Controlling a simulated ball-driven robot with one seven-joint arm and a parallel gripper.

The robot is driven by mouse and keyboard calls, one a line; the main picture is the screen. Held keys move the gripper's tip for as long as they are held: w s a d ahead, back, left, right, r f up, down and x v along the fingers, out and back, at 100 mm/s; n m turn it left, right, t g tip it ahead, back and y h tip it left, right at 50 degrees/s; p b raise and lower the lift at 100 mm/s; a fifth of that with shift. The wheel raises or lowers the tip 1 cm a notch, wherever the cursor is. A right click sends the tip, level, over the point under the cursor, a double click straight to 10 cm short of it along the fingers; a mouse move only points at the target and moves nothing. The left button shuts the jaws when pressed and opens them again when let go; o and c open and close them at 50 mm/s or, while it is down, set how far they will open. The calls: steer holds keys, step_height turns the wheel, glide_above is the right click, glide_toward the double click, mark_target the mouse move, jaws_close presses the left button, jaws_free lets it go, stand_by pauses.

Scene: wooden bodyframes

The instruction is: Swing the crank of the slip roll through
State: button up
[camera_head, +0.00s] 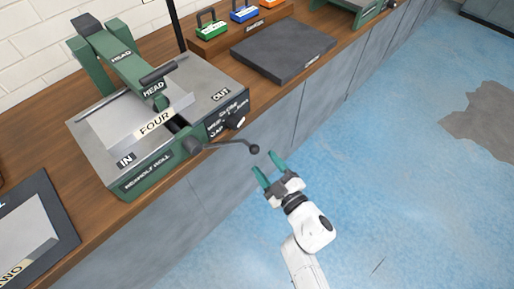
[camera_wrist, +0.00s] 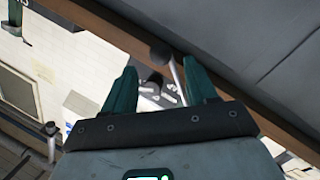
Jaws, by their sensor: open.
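The slip roll (camera_head: 150,125) is a green and grey machine on the wooden bench, with labels IN, OUT, HEAD and REINHOLD ROLL. A plate marked FOUR (camera_head: 156,122) lies across it. Its crank (camera_head: 232,143) sticks out over the bench's front edge and ends in a dark ball knob (camera_head: 254,149). My gripper (camera_head: 268,166) is open, with green fingers just below and right of the knob. In the wrist view the crank's knob (camera_wrist: 161,52) and rod show beyond and between the open fingers (camera_wrist: 160,88). I cannot tell whether a finger touches it.
A dark mat (camera_head: 62,205) with a plate marked TWO is at lower left. The blue floor (camera_head: 390,160) is open at right.

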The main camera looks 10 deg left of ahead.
mark_target(254, 150)
steer(key=b+x, duration=0.1)
steer(key=x, duration=0.5)
steer(key=shift+w+a, duration=0.3)
steer(key=shift+c, duration=0.2)
jaws_close()
